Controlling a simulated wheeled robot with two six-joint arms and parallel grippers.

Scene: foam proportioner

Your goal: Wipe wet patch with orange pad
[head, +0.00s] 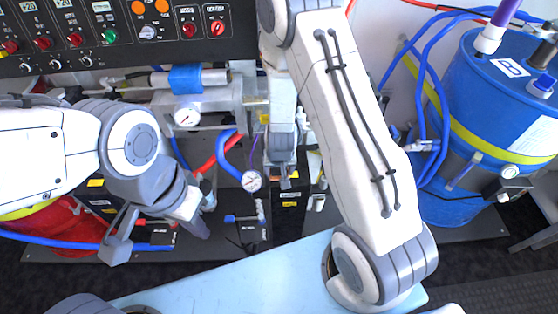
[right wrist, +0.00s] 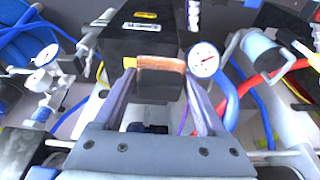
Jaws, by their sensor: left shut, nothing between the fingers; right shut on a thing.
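The orange pad (right wrist: 160,65) shows brownish-orange in the right wrist view, pinched crosswise between the fingertips of my right gripper (right wrist: 160,78). It lies in front of a black box (right wrist: 158,28) with a yellow and white label; I cannot tell whether it touches the box. My left gripper (head: 200,232) is shut and empty at the left, pointing down. I cannot make out a wet patch in either view.
A pressure gauge (right wrist: 203,60) and red and blue hoses stand close right of the right gripper. Black panel with knobs (head: 130,35) runs along the back left. A blue drum (head: 485,110) stands at the right. A light blue surface (head: 240,280) lies in front.

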